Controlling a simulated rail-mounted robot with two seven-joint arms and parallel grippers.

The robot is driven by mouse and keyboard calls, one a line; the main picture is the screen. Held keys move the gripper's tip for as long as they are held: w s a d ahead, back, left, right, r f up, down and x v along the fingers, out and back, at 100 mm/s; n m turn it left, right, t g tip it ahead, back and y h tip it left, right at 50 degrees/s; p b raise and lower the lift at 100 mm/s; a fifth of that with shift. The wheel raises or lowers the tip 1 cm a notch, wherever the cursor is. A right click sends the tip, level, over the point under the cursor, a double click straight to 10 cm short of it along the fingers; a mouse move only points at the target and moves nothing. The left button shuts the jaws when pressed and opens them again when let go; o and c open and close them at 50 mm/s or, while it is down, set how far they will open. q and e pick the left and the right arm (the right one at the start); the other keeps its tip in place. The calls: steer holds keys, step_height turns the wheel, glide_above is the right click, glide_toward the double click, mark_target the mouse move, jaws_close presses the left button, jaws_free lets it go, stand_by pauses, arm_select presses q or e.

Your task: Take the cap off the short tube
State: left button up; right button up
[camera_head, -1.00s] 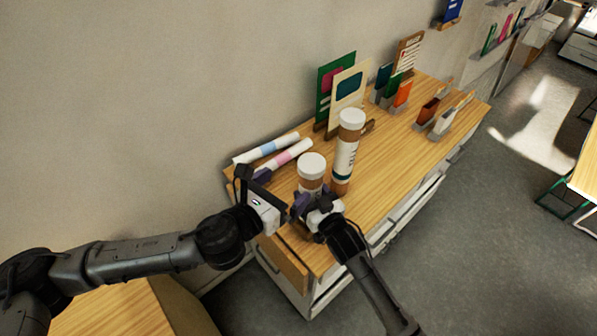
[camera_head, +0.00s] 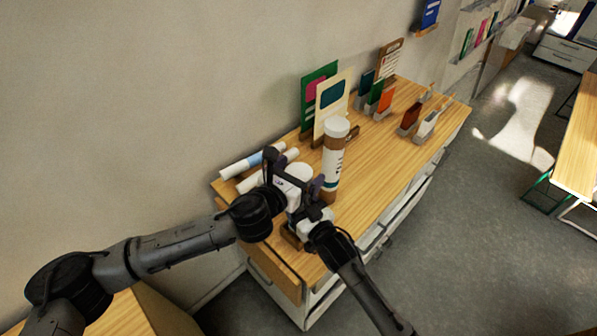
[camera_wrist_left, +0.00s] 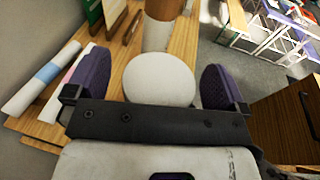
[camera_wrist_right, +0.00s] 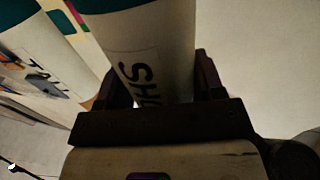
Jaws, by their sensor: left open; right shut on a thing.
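The short tube's white cap (camera_wrist_left: 160,79) sits between the open fingers of my left gripper (camera_wrist_left: 158,85), with space on both sides in the left wrist view. In the head view the cap (camera_head: 299,172) is partly covered by my left gripper (camera_head: 293,178). My right gripper (camera_wrist_right: 150,90) is shut on the body of the short tube (camera_wrist_right: 150,45), whose label starts with "SH" in the right wrist view. The tall tube (camera_head: 333,160), brown with a white cap and label, stands upright right behind the short tube.
Two rolled papers (camera_head: 252,160) lie at the table's left end by the wall. A green board (camera_head: 318,92) and a cream board (camera_head: 333,100) stand behind the tubes. Small card holders (camera_head: 385,100) stand farther right. The right front of the wooden tabletop (camera_head: 385,160) is clear.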

mark_target(299, 172)
arm_select(q)
steer(key=c, duration=1.1)
steer(key=shift+r, duration=0.35)
stand_by(0.5)
steer(key=shift+r, duration=0.75)
steer(key=shift+r, duration=2)
arm_select(e)
steer(key=o, duration=1.4)
steer(key=shift+c, duration=0.2)
